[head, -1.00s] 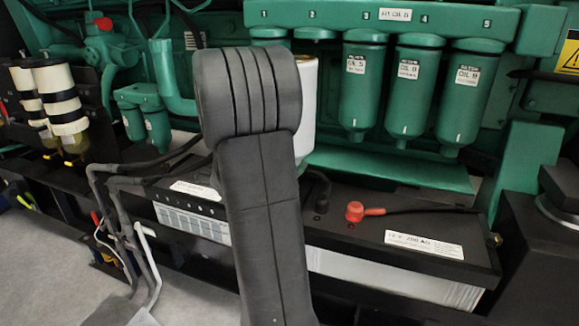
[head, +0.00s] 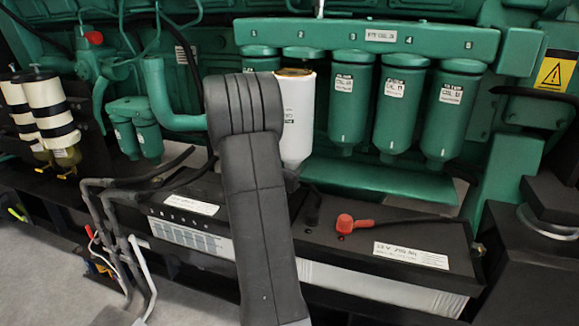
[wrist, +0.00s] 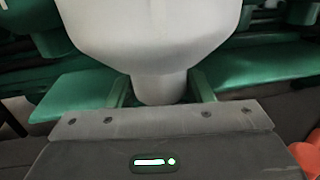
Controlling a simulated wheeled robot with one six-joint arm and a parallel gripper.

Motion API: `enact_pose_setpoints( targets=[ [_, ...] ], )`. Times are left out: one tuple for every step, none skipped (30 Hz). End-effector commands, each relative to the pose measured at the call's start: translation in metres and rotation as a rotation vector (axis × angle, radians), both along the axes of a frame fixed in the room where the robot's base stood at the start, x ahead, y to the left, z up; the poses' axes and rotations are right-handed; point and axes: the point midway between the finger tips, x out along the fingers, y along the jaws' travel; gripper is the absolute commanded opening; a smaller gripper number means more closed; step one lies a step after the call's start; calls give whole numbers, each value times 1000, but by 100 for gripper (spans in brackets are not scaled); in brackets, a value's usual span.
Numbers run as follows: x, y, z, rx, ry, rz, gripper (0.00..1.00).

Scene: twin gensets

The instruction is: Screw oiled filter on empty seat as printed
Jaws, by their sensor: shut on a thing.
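A white filter (head: 299,118) with a small printed label is held upright in the head view, its left side partly behind my arm. Its top rim looks brownish and dark. It is just below seat 2 (head: 303,52) on the green manifold (head: 345,34); I cannot tell if they touch. Seat 2 has no green filter on it. In the wrist view the pale filter body (wrist: 150,30) narrows to a stem between the fingers of my gripper (wrist: 162,90), which is shut on it. The fingers are hidden in the head view.
Green filters hang at seat 1 (head: 260,62), seat 3 (head: 351,100), seat 4 (head: 401,105) and seat 5 (head: 453,110), close beside the white one. Below are a black battery (head: 320,245) and a red terminal cap (head: 346,223). White-and-black canisters (head: 52,110) stand at left.

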Motion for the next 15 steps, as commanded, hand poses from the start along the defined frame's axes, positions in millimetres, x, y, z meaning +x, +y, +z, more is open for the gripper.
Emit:
enact_pose_setpoints(
  targets=[
    [5, -2, 5, -2, -4, -1, 0],
    [7, -3, 5, -2, -4, -2, 0],
    [10, -4, 5, -1, -4, -2, 0],
    [13, -5, 5, -1, -4, -3, 0],
    [15, -6, 1, 0, -5, -3, 0],
    [18, -7, 0, 0, -7, -3, 0],
    [21, -8, 0, 1, -7, -2, 0],
    [23, -8, 0, 1, -7, -2, 0],
    [26, -9, 0, 0, -7, -2, 0],
    [29, -10, 0, -1, -6, -2, 0],
    [31, -11, 0, 0, -7, -2, 0],
    [35, -12, 0, 0, -7, -2, 0],
    [37, -13, 0, 0, -7, -2, 0],
    [39, -14, 1, -1, -6, -2, 0],
    [43, -15, 1, -1, -6, -3, 0]
  ],
)
